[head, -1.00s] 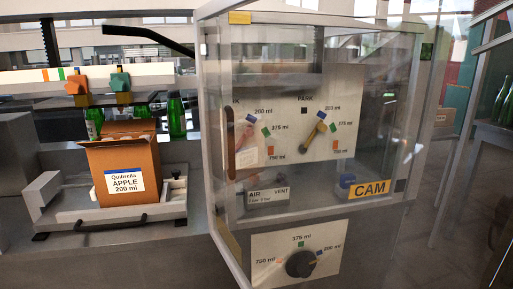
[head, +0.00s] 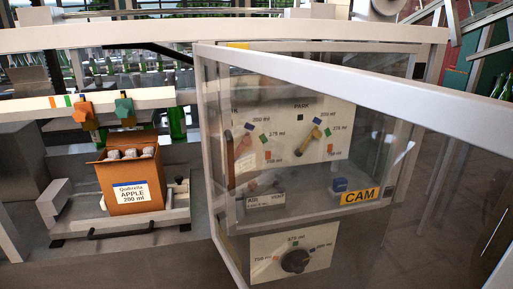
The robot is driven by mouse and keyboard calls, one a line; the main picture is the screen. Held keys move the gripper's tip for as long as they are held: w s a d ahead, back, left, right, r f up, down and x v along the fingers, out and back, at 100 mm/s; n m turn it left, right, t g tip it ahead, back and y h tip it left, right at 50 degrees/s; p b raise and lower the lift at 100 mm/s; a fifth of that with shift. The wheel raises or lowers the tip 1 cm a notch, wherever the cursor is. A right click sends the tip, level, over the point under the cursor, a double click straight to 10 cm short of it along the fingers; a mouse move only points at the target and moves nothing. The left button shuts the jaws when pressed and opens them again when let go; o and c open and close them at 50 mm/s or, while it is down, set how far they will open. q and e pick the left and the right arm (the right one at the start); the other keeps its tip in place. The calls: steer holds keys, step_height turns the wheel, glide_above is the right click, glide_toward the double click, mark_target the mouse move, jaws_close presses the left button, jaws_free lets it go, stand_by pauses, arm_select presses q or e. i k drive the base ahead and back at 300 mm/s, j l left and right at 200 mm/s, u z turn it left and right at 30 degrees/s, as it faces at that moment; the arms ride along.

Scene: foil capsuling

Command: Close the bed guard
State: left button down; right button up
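A large clear guard panel (head: 385,125) in a pale frame fills the right half of the head view. Its top rail (head: 400,92) runs from the middle toward me at the right and grows thicker, so the panel stands out at an angle to the machine. A brown upright handle (head: 229,160) shows near its left side. I cannot tell for sure that this panel is the bed guard. Neither of my grippers is in view.
Behind the panel are a PARK dial plate (head: 290,130), a yellow CAM label (head: 360,197) and a lower dial (head: 295,260). At the left, an open APPLE carton (head: 128,182) sits on a slide with a black handle (head: 121,230). A black bar (head: 145,48) juts out above.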

mark_target(486, 123)
steer(key=l, duration=0.85)
steer(key=i+l, duration=0.1)
steer(key=l, duration=0.8)
steer(key=l+u, duration=0.15)
steer(key=u, duration=0.3)
steer(key=l+u, duration=0.15)
steer(key=u, duration=0.35)
steer(key=l+u, duration=0.15)
steer(key=u, duration=0.3)
